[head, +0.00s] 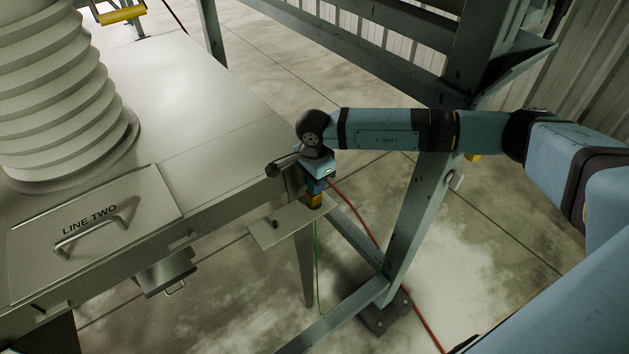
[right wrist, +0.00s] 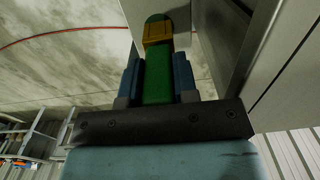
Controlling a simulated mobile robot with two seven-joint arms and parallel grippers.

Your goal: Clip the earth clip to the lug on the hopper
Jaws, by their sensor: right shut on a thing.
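The earth clip (right wrist: 158,75) is green with a yellow band. My right gripper (head: 316,188) is shut on it, with a blue finger on each side in the right wrist view. In the head view the clip's yellow part (head: 314,201) shows below the fingers, close to the corner of the hopper (head: 225,140). A thin green wire (head: 317,270) hangs below it. My left gripper is not in view.
A flat plate (head: 262,236) with a small dark stud juts from the hopper corner, beside the clip. A steel frame post (head: 415,215) stands to the right. A red cable (head: 362,225) runs behind the gripper to the floor.

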